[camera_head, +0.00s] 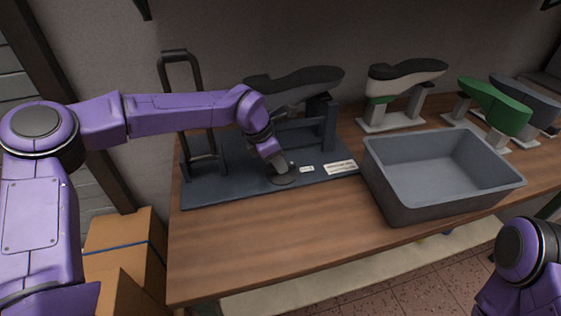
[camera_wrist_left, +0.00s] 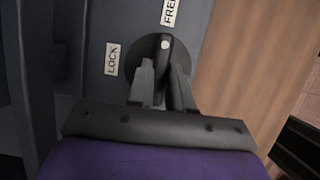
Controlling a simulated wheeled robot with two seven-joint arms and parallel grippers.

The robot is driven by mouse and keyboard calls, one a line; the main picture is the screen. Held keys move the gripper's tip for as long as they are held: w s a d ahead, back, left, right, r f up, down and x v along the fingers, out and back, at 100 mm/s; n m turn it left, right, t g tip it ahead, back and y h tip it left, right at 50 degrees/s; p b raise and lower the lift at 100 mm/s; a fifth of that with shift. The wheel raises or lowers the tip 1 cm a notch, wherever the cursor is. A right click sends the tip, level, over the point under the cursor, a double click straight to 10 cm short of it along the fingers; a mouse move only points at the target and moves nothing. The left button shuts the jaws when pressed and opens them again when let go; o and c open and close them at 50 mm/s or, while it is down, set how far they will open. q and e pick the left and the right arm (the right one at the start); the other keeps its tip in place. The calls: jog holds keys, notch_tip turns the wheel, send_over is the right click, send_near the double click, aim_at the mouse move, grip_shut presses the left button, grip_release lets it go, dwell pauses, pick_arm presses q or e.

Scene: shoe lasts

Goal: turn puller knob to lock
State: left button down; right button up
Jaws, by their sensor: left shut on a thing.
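The puller stands on a dark base plate (camera_head: 225,185) on the wooden bench, with a dark shoe last (camera_head: 300,80) mounted on it. The round dark knob (camera_head: 284,180) sits at the front of the plate. My left gripper (camera_head: 277,165) reaches down onto it. In the left wrist view, the knob (camera_wrist_left: 140,50) shows a raised grip bar with a white dot, and my left gripper (camera_wrist_left: 164,82) is shut on that bar. The LOCK label (camera_wrist_left: 112,59) lies left of the knob and the FREE label (camera_wrist_left: 170,12) above it. The white dot is on the FREE side. My right gripper is out of view.
A grey open bin (camera_head: 405,210) stands to the right of the plate. Cardboard boxes (camera_head: 125,240) are at the bench's left. The bench front is clear.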

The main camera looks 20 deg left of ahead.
pick_arm(q)
jog(key=n+t+y+b, duration=0.1)
jog(key=n+b, duration=0.1)
jog(key=n, duration=0.2)
jog(key=shift+b, duration=0.3)
jog(key=n, duration=0.1)
jog(key=n+y+b, duration=0.1)
jog(key=n, duration=0.1)
jog(key=n+t+b, duration=0.1)
jog(key=shift+s+d+n+y, duration=0.1)
jog(key=shift+d+n+y, duration=0.2)
jog(key=shift+y, duration=0.1)
jog(key=n+y+b, duration=0.1)
jog(key=n, duration=0.1)
jog(key=n+b, duration=0.1)
jog(key=n, duration=0.1)
jog(key=shift+d+n+y, duration=0.15)
jog(key=shift+n+y, duration=0.15)
jog(key=shift+y, duration=0.1)
jog(key=n+y+b, duration=0.1)
jog(key=n, duration=0.3)
jog(key=shift+d+r+g, duration=0.1)
jog(key=shift+d+g, duration=0.05)
jog(key=shift+g, duration=0.15)
jog(key=shift+n+y, duration=0.3)
jog(key=c, duration=1)
grip_release()
